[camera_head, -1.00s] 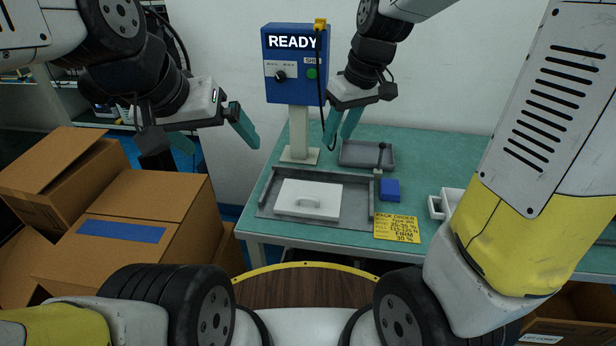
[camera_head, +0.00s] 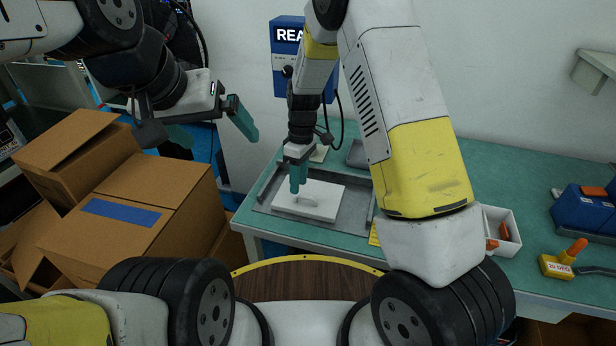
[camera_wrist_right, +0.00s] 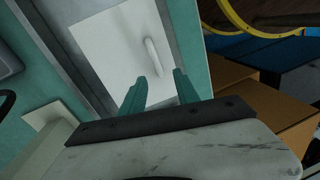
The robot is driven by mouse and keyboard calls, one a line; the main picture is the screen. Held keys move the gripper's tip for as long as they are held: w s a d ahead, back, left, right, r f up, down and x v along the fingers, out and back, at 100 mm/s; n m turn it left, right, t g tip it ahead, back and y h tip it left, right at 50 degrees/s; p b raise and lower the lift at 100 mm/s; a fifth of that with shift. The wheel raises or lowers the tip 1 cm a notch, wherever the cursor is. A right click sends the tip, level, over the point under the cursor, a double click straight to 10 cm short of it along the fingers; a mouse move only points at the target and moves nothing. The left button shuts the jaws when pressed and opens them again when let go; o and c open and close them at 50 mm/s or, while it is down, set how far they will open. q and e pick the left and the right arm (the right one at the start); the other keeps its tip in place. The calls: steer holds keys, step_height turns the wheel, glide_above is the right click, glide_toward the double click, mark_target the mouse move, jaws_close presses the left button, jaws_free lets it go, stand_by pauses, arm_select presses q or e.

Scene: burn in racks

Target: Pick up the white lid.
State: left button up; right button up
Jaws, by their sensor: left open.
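The white lid (camera_head: 322,203) lies flat in a grey tray (camera_head: 358,214) near the front left of the green table. Its raised handle (camera_wrist_right: 154,57) shows in the right wrist view, where the lid (camera_wrist_right: 115,50) fills the upper middle. My right gripper (camera_head: 297,190) is over the lid's left part, close to the handle, and partly hides it in the head view. In the right wrist view its two fingers (camera_wrist_right: 160,88) are apart with nothing between them, just short of the handle. My left gripper (camera_head: 212,134) is open and empty above the cardboard boxes, away from the table.
A blue READY box (camera_head: 286,60) on a post stands behind the tray, partly hidden by my right arm. A white bin (camera_head: 508,222) and a yellow block (camera_head: 556,266) are at right. Cardboard boxes (camera_head: 150,215) are piled at left.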

mark_target(309, 193)
steer(key=f, duration=0.4)
steer(key=shift+s+a, duration=0.1)
steer(key=shift+s, duration=0.15)
jaws_close()
stand_by(1.1)
